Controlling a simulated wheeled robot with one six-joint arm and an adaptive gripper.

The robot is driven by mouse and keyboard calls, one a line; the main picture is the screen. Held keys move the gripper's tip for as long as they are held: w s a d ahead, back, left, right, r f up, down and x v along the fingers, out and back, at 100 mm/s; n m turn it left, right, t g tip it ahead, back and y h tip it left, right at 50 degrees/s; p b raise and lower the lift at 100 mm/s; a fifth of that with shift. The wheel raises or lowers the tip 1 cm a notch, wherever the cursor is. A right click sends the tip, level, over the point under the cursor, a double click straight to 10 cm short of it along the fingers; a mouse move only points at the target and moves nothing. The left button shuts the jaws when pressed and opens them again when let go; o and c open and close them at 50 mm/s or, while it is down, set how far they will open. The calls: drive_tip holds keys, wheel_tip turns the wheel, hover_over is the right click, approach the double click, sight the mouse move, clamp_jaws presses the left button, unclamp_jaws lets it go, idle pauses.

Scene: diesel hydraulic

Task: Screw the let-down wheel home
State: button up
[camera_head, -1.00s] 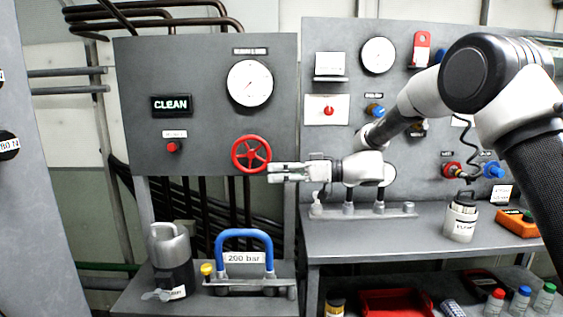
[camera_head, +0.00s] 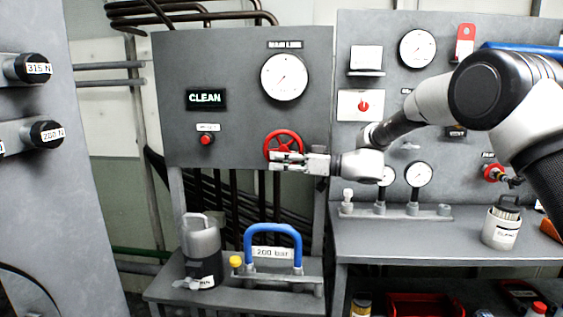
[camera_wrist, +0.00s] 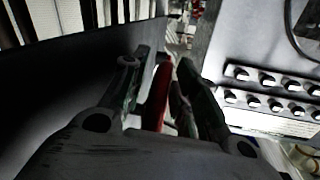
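The red let-down wheel (camera_head: 284,138) is mounted low on the right part of the grey panel, under the main line gauge (camera_head: 284,77). My gripper (camera_head: 273,161) comes in from the right and overlaps the lower part of the wheel. In the wrist view, a red strip of the wheel's rim (camera_wrist: 158,98) shows between the two fingers of my gripper (camera_wrist: 158,75). The fingers stand apart, with a visible gap beside the rim, so no grip shows. The fingers hide the wheel's lower rim in the head view.
Below stand a grey canister (camera_head: 202,250) and a blue handle (camera_head: 272,232) marked 200 bar. A side panel with labelled knobs (camera_head: 45,133) is at the left.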

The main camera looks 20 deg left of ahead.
clamp_jaws()
